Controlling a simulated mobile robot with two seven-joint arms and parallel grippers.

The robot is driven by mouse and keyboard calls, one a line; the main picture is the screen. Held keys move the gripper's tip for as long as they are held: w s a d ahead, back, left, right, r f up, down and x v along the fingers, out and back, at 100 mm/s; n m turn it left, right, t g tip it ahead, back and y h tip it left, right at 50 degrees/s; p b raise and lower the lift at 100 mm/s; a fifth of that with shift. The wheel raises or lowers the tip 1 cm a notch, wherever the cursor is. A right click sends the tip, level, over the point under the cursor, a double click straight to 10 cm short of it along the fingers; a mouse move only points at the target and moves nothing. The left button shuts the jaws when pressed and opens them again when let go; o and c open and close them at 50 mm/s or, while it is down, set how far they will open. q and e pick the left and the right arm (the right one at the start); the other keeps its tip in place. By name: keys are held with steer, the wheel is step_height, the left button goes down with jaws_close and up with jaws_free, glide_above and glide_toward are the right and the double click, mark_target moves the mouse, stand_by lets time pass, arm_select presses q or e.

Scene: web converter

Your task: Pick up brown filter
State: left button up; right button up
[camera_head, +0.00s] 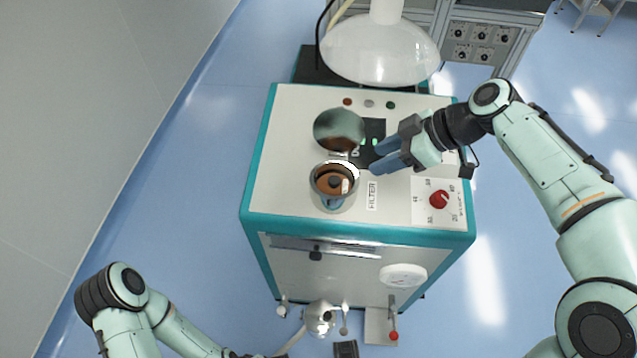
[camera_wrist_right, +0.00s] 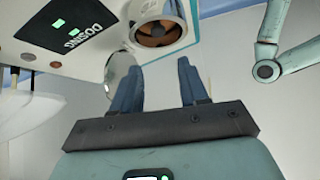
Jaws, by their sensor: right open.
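The brown filter (camera_head: 326,184) is a round brown disc with a dark knob in its middle. It sits inside a round metal-rimmed opening in the top of the white and teal machine (camera_head: 290,120). In the right wrist view the brown filter (camera_wrist_right: 156,36) shows beyond the fingertips. My right gripper (camera_head: 373,166) is just to the right of the opening, apart from the filter. Its two blue fingers (camera_wrist_right: 158,74) are open with nothing between them.
A round mirror-like lid (camera_head: 338,131) stands behind the opening. A red knob (camera_head: 439,199) is at the panel's right. A large glassy dome (camera_head: 379,48) is behind the machine. Levers and a tap-like fitting (camera_head: 319,318) stick out in front. Floor to the left is clear.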

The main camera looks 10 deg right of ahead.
mark_target(334, 179)
steer(key=x, duration=1.3)
steer(key=shift+w+d+f, duration=0.1)
steer(key=shift+w+f, duration=0.05)
steer(key=shift+f, duration=0.3)
jaws_close()
steer(key=shift+r, duration=0.1)
